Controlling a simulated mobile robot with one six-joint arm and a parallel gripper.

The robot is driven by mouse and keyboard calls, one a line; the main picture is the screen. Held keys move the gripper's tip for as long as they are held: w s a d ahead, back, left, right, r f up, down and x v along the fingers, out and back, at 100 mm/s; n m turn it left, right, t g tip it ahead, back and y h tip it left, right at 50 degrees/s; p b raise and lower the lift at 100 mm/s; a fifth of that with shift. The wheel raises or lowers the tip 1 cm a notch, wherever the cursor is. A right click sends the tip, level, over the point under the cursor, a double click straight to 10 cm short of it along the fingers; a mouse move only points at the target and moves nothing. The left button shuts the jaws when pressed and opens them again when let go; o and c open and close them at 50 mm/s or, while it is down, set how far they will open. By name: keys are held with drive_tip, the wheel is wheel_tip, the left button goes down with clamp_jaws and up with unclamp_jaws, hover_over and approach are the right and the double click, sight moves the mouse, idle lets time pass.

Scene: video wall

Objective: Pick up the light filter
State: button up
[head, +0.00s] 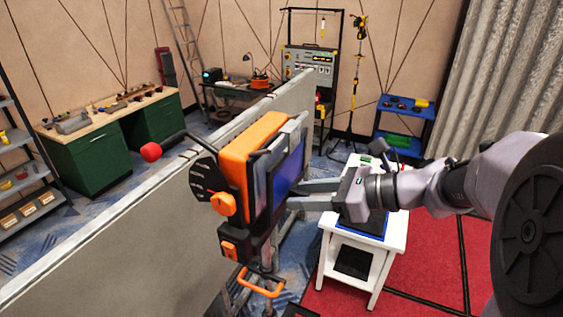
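I cannot pick out a light filter for certain. A dark flat square with a blue border (347,217) lies on the white side table (394,237), partly hidden behind my gripper. A large orange and black device (249,146) with a blue screen (287,176) sits at the top edge of the grey panel wall. My gripper (294,195) points left, its two fingers apart with a gap between them and nothing visible in it. Its tips appear close to the device's screen side; I cannot tell whether they touch.
A lever with a red ball (151,152) sticks out left of the device. A green workbench (92,168) and a blue shelf cart (404,122) stand behind. Red floor (440,255) is open at right.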

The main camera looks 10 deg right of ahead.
drive_tip(key=shift+s+d, duration=0.1)
drive_tip(key=shift+s, duration=0.05)
drive_tip(key=c, duration=0.3)
clamp_jaws()
drive_tip(key=shift+r, duration=0.1)
